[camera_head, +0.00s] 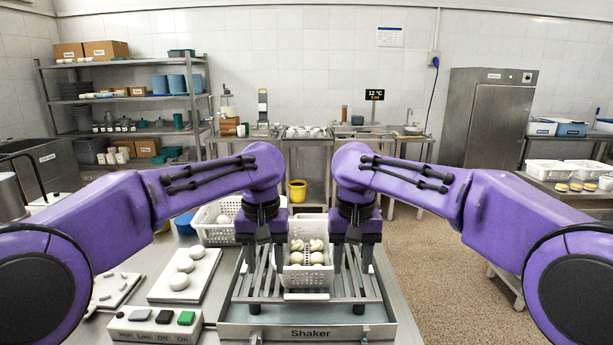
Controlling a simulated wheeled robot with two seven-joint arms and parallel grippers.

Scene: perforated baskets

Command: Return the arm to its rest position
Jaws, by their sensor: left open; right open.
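My two purple arms come in from the left and right and bend down over the shaker (308,333). My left gripper (263,268) is open, pointing down at the left side of a white perforated basket (306,277). My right gripper (352,265) is open, pointing down at the basket's right side. The basket stands on the shaker's slatted rack and holds several pale round pieces. I cannot tell whether any fingertip touches the basket.
A second white perforated basket (212,231) stands behind on the left. A white board (186,275) with round pieces and a control box (154,325) with buttons lie left of the shaker. A yellow bucket (298,191) stands farther back. Open floor (450,255) lies to the right.

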